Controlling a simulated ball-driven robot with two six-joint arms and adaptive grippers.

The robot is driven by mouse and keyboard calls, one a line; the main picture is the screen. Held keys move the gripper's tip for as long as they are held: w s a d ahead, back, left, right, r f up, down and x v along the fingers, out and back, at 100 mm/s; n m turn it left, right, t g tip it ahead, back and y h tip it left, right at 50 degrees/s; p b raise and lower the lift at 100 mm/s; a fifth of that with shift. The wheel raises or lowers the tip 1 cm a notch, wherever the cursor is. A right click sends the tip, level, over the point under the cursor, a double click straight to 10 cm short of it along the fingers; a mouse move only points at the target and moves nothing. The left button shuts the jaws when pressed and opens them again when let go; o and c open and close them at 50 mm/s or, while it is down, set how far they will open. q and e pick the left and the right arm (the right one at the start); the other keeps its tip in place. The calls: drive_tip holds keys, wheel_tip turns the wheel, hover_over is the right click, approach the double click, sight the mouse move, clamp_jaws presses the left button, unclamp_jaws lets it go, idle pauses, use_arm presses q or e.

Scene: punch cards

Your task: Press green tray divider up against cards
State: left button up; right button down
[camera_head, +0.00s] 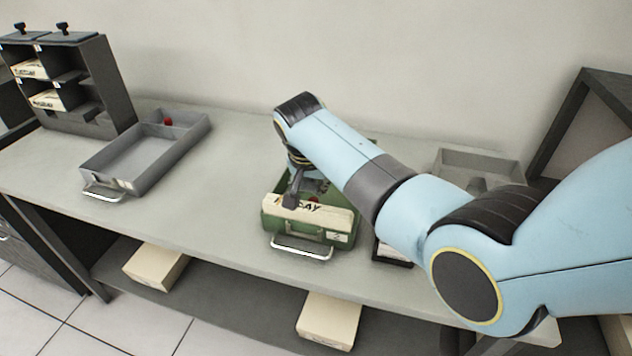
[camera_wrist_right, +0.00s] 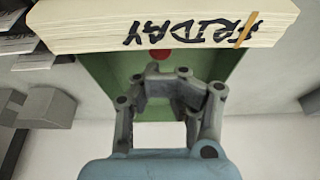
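The green tray (camera_head: 270,230) sits at the middle of the counter, with a metal handle at its front. A block of cream cards (camera_head: 335,222) marked FRIDAY stands in its front part; the cards also show in the right wrist view (camera_wrist_right: 90,25). A red knob (camera_wrist_right: 160,54) shows just behind the cards, in front of my fingers; the divider itself is mostly hidden. My right gripper (camera_head: 306,193) reaches down into the tray behind the cards, and in the right wrist view (camera_wrist_right: 168,75) its fingertips are close to the knob. Whether it is open or shut is unclear. My left gripper is out of view.
A grey tray (camera_head: 100,172) with a red knob stands to the left, apparently empty. A dark card rack (camera_head: 105,85) is at the far left. Another grey tray (camera_head: 470,157) is at the right, partly behind my arm. Card blocks lie on the lower shelf.

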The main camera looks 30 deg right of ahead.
sight(313, 200)
drive_tip(key=p+v, duration=0.2)
drive_tip(key=v, duration=0.1)
drive_tip(key=shift+p, duration=0.4)
drive_tip(key=shift+a+r, duration=0.1)
drive_tip(key=shift+r, duration=0.2)
drive_tip(key=shift+v, duration=1)
drive_tip(key=shift+s+f, duration=0.1)
drive_tip(key=shift+f, duration=0.05)
